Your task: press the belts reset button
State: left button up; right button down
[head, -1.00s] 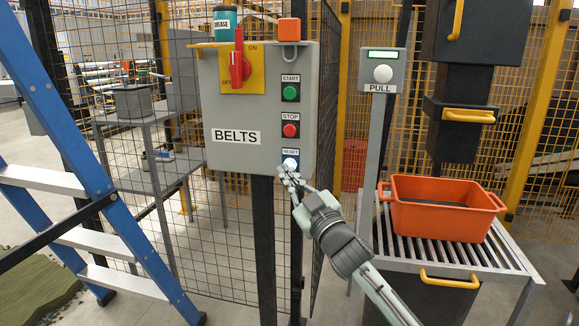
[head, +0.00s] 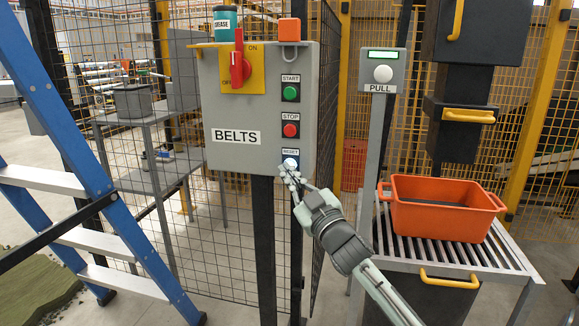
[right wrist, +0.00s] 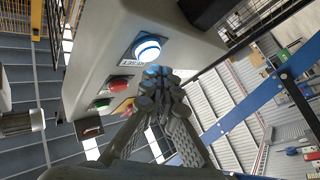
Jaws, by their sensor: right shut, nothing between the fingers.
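In the right wrist view the reset button (right wrist: 149,47) looks lit, with a blue ring. My right gripper (head: 288,172) is shut and empty, with its fingertips just below the button and partly over its lower edge in the head view. In the right wrist view the fingertips (right wrist: 160,82) are beside the RESET label, off the button's face. I cannot tell whether they touch the panel. My left gripper is not in view.
Above are the red stop button (head: 290,130), green start button (head: 290,92) and red rotary switch (head: 237,70). A PULL post (head: 382,75) and an orange tub (head: 440,215) on a slatted stand are at right. A blue ladder (head: 85,150) stands at left.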

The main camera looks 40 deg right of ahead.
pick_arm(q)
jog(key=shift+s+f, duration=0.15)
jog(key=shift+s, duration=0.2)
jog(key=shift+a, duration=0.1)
pick_arm(e)
jog(key=shift+w+d, duration=0.1)
jog(key=shift+d, duration=0.05)
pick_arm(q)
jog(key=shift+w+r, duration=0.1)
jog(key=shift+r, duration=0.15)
pick_arm(e)
jog(key=shift+w+d, duration=0.15)
jog(key=shift+d, duration=0.05)
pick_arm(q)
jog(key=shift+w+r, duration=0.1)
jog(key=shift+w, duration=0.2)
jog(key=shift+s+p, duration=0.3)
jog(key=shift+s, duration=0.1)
pick_arm(e)
jog(key=shift+w+d, duration=0.3)
jog(key=shift+d, duration=0.05)
jog(key=shift+a, duration=0.1)
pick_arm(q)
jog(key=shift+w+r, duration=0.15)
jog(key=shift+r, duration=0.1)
pick_arm(e)
jog(key=shift+s+a, duration=0.55)
